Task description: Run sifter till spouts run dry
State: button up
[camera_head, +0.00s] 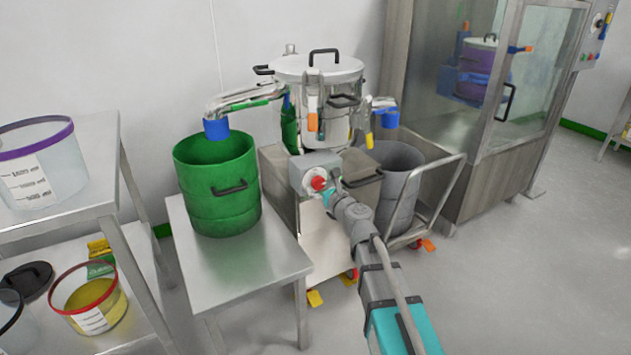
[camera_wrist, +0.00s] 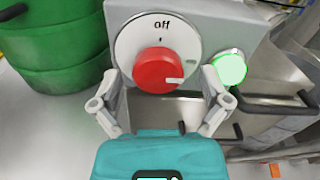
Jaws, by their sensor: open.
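The steel sifter (camera_head: 318,72) stands at the back with its lid on. Its left spout (camera_head: 216,130) ends in blue above the green drum (camera_head: 220,200), and its right spout (camera_head: 388,117) hangs above a grey bin (camera_head: 398,192). No falling material can be made out at either spout; the insides are hidden. The red knob (camera_wrist: 157,71) sits on a white dial marked "off" at the top, with its white mark pointing right. A green button (camera_wrist: 230,68) beside it looks lit. My gripper (camera_wrist: 160,82) is open, its fingers either side of the knob; contact cannot be told.
The green drum stands on a steel table (camera_head: 236,265). The grey bin is on a wheeled cart (camera_head: 437,195). A shelf (camera_head: 75,215) with tubs is at left, a glazed cabinet (camera_head: 470,150) at right. The floor at front right is clear.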

jog(key=shift+w+a, duration=0.3)
jog(key=shift+w, duration=0.25)
jog(key=c, duration=1.1)
jog(key=shift+c, duration=0.2)
